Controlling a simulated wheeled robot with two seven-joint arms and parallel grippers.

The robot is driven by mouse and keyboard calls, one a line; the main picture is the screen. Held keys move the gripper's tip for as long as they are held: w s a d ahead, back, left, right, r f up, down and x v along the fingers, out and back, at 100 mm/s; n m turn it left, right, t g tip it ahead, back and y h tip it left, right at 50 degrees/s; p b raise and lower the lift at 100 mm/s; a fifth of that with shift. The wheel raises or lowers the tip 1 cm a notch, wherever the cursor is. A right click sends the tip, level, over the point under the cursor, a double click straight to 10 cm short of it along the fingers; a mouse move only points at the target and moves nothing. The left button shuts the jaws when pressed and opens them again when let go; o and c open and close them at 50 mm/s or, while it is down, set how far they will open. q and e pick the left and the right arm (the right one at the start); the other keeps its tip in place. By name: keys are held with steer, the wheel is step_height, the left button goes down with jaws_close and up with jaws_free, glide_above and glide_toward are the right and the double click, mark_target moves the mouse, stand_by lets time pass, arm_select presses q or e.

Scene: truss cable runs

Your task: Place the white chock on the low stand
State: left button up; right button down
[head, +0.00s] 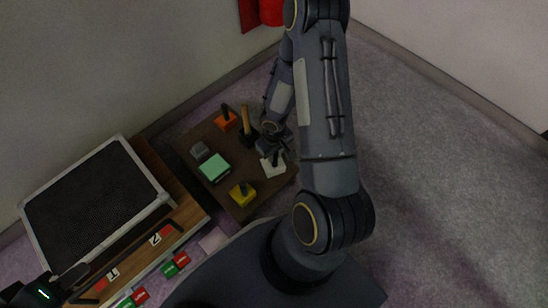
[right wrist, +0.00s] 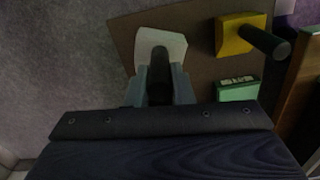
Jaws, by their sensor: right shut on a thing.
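The white chock (head: 273,167) has a dark upright peg and is at the right side of the brown board. My right gripper (head: 272,150) is shut on its peg; the right wrist view shows the peg (right wrist: 159,62) between the fingers and the white base (right wrist: 160,42) beyond. I cannot tell whether the base touches the board. No label I can read marks the low stand. My left gripper (head: 88,287) is at the lower left, seemingly open and empty.
The brown board (head: 222,143) also carries a yellow chock (head: 243,194), an orange chock (head: 226,122), a grey block (head: 199,150) and a wooden-handled tool (head: 246,122). A dark, metal-rimmed panel (head: 95,195) lies on the wooden bench at left. Carpet (head: 430,170) is clear at right.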

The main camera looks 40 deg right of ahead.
mark_target(276, 168)
steer(key=shift+w+d+f, duration=0.2)
steer(key=shift+w+f, duration=0.15)
steer(key=shift+f, duration=0.15)
steer(key=shift+w+f+b, duration=0.1)
steer(key=shift+f+b, duration=0.75)
steer(key=shift+f, duration=0.65)
steer(key=shift+f, duration=0.2)
steer(key=c, duration=1.3)
jaws_free()
steer(key=shift+o, duration=0.2)
